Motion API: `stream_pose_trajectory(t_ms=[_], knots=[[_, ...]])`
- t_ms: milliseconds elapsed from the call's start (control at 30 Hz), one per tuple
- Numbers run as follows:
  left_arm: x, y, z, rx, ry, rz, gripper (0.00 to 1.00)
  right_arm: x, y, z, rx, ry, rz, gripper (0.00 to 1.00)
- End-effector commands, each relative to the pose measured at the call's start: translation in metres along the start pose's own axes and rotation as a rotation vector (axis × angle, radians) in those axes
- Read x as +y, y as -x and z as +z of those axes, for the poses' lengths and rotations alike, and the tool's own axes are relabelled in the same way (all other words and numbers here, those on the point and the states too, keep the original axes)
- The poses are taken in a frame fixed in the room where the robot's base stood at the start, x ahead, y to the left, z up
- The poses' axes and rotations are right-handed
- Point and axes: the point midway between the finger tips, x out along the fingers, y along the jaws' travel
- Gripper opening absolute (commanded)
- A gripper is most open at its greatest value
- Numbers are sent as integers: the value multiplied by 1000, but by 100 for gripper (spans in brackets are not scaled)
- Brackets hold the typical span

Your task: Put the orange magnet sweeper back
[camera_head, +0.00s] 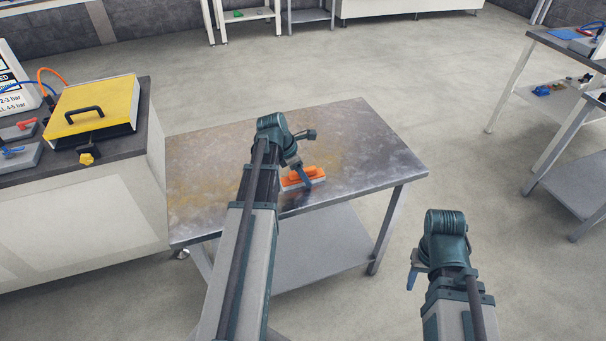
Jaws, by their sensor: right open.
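My right gripper (412,278) is open and empty, hanging over the floor to the right of the table.
The metal table (370,150) is otherwise bare. At left a bench (125,165) carries a yellow case with a black handle (95,105) and hoses. Grey shelving (560,140) with small items stands at right. Open floor lies between.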

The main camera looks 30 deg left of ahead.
Motion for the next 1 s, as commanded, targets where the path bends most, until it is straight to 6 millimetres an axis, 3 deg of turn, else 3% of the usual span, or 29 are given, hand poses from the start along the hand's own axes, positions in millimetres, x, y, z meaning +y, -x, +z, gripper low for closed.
stream_pose_trajectory(t_ms=[567,767,1000], knots=[[0,10,2,0,1,0,75,1,10,1,0,0,0,50],[0,33,3,0,0,0,75,3,32,2,0,0,0,50],[0,74,4,0,2,0,75,7,69,4,0,0,0,50]])
